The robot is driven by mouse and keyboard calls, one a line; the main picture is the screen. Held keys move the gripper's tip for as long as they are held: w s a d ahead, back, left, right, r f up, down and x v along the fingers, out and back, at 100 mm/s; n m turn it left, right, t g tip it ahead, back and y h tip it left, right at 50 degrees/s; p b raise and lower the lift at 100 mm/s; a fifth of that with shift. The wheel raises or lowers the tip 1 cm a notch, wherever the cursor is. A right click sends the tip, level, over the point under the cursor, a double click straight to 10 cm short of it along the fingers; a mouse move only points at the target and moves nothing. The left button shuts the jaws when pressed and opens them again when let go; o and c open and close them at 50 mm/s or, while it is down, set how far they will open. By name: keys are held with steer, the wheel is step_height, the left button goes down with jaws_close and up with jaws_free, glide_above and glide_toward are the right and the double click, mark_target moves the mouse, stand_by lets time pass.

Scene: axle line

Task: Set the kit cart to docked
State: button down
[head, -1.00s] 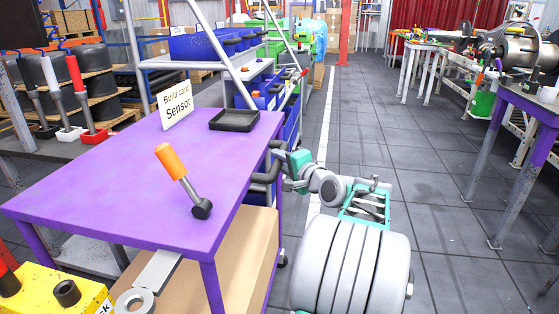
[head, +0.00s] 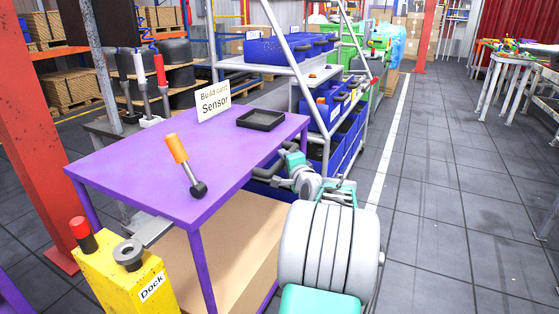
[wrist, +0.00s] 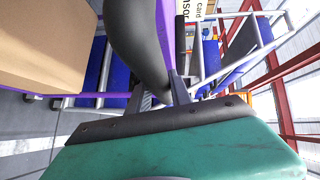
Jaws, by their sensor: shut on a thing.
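The kit cart (head: 195,160) has a purple top and purple legs. It carries a "Build card Sensor" sign (head: 214,104), a black tray (head: 261,120) and an orange-handled lever (head: 184,165) tilted up to the left. A grey plate (head: 152,229) reaches from its near end to the yellow dock block (head: 120,285), labelled "Dock". The plate's grey ring (head: 127,251) sits over the block's top with a dark centre; I cannot tell how low it sits. My gripper (head: 284,172) is shut on the cart's black handle (wrist: 138,40), which passes between the fingers in the wrist view.
A red post (head: 32,130) stands left of the cart. A rack with blue bins (head: 280,48) stands behind it. A red-topped knob (head: 82,234) rises from the dock block. Open grey floor (head: 450,200) lies to the right, with a bench (head: 520,62) beyond.

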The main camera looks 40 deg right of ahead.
steer(key=shift+w+r, duration=0.1)
steer(key=c, duration=1.4)
jaws_free()
steer(key=shift+w+a, duration=0.1)
steer(key=shift+w, duration=0.05)
steer(key=shift+o, duration=1.2)
steer(key=v, duration=0.8)
steer(key=shift+p, duration=0.35)
